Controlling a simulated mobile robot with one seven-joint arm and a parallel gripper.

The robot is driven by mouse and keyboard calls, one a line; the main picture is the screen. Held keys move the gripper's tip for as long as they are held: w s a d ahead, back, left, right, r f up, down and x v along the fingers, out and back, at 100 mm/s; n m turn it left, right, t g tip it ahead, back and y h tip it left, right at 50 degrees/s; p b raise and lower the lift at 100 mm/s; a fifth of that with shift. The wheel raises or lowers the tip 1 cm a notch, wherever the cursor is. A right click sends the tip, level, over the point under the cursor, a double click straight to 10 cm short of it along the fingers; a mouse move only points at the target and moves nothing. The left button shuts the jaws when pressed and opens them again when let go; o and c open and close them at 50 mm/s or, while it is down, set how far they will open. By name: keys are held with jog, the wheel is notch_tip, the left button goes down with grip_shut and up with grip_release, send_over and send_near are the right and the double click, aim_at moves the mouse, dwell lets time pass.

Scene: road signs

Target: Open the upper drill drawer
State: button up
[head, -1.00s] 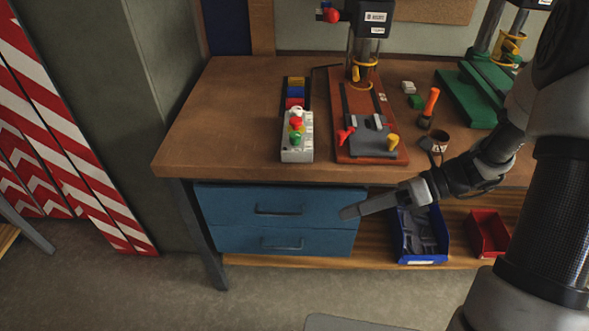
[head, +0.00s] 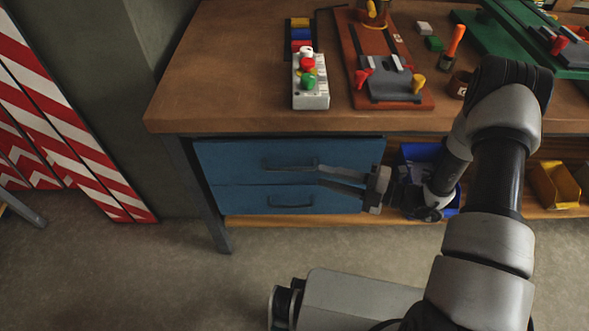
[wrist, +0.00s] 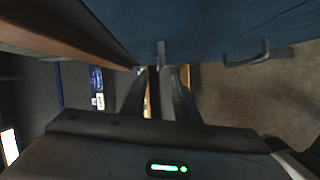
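The upper drill drawer (head: 228,159) is the top one of two blue drawers under the workbench, and its front looks flush. Its dark bar handle (head: 288,164) also shows end-on in the wrist view (wrist: 161,54). My gripper (head: 319,175) is open and empty, fingers pointing left along the drawer front, with tips near the handle's right end. In the wrist view the handle lies in line with the gap between the fingers (wrist: 160,98), beyond them; I cannot tell whether they touch it. The lower drawer (head: 235,199) has its own handle (head: 290,204).
The workbench top (head: 220,75) overhangs the drawers. A button box (head: 311,90) and a red drill base (head: 350,45) stand on it. A blue bin (head: 420,152) sits right of the drawers behind my arm, and a yellow bin (head: 553,187) farther right.

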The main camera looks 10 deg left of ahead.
aim_at(295, 168)
jog(key=a, duration=0.3)
jog(key=w+a, duration=0.1)
jog(key=a, duration=0.2)
jog(key=a+b, duration=0.1)
jog(key=a, duration=0.2)
jog(key=shift+w+a+f, duration=0.25)
jog(key=shift+a+f, duration=0.15)
jog(key=shift+c, duration=0.3)
grip_shut()
